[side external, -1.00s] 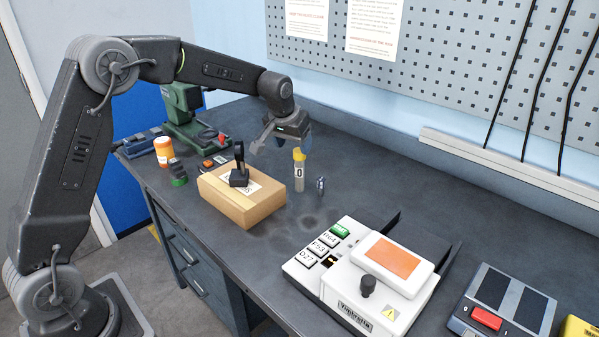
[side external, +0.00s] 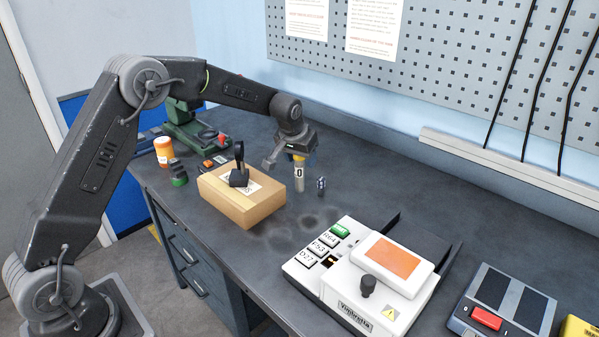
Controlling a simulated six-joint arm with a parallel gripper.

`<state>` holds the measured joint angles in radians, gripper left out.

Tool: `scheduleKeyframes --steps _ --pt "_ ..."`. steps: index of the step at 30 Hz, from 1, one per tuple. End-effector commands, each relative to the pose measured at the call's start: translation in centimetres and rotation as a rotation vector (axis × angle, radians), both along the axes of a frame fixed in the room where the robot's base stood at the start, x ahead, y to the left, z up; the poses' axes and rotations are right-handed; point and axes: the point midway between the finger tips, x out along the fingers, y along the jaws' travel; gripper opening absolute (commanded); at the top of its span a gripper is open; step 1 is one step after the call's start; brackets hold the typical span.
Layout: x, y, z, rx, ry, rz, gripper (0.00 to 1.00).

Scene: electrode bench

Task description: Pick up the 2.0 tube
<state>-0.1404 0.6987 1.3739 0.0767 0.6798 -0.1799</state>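The tube (side external: 299,179) stands upright on the dark bench, just right of the cardboard box. It has a yellow top and a pale label on which only a "0" can be read. My gripper (side external: 290,158) is low over the tube's top, which sits between its fingers. The left finger stands apart from the tube, and the gripper looks open. The far finger is mostly hidden behind the tube and the gripper body.
A cardboard box (side external: 240,202) with a black handled object (side external: 239,174) on it stands close left of the tube. A small dark metallic piece (side external: 320,186) is close right. A white device (side external: 358,278) is at the front right. Bench between is clear.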

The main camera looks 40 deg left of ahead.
Motion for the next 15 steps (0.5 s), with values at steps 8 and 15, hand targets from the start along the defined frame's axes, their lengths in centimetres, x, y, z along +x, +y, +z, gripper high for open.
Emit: scheduleKeyframes --steps 8,15 --pt "-0.02 -0.01 0.02 0.000 0.000 0.000 0.28" --pt "0.01 -0.01 0.09 0.000 -0.001 0.000 0.07"
